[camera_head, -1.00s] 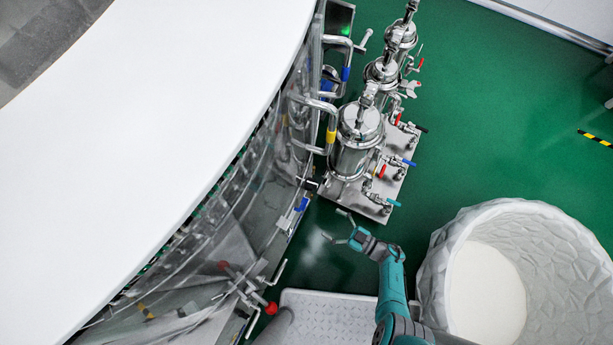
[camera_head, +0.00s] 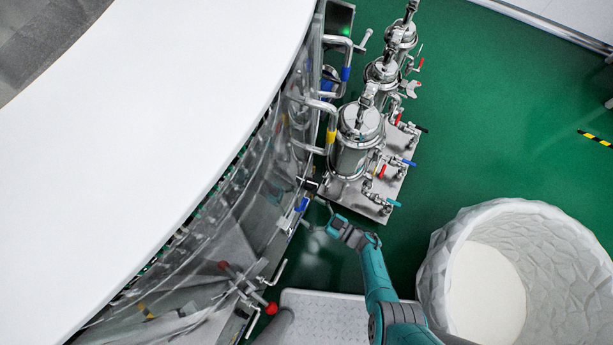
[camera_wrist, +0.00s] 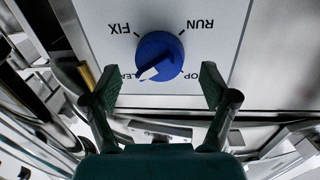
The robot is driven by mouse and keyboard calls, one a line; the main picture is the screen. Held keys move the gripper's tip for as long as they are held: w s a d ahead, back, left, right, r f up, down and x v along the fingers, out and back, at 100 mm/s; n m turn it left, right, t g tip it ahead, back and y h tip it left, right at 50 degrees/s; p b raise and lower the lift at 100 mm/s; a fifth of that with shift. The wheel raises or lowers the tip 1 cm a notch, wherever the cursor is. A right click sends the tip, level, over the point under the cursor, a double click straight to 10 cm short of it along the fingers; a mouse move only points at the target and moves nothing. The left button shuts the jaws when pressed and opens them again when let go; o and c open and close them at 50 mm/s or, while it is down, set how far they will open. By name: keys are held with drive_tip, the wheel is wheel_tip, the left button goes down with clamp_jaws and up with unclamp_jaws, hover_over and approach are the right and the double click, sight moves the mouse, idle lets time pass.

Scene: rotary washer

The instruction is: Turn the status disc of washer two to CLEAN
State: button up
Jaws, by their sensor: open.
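The status disc is a blue round knob (camera_wrist: 165,50) on a white label plate (camera_wrist: 85,20) in the wrist view. The lettering is upside down: FIX is upper left, RUN upper right, a partly hidden CLEA… lower left and …OP lower right. The knob's white pointer is at its lower left, toward the CLEA… lettering. My gripper (camera_wrist: 159,88) is open, with one finger on each side below the knob, apart from it. In the head view my gripper (camera_head: 318,213) is close to the big machine's side, next to a small blue part (camera_head: 301,203).
Steel filter vessels (camera_head: 356,145) with valves stand on a plate just beyond my gripper. The large white-topped machine (camera_head: 130,130) fills the left. A white textured tub (camera_head: 570,260) is at right. A red-knobbed lever (camera_head: 270,307) sticks out nearer on the machine. Green floor lies open at right.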

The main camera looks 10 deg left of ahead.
drive_tip(key=shift+x, duration=1.1)
drive_tip(key=c, duration=1.2)
drive_tip(key=shift+o, duration=0.2)
drive_tip(key=shift+f+n, duration=0.1)
drive_tip(key=shift+n, duration=1.3)
drive_tip(key=o, duration=1.2)
drive_tip(key=shift+c, duration=0.2)
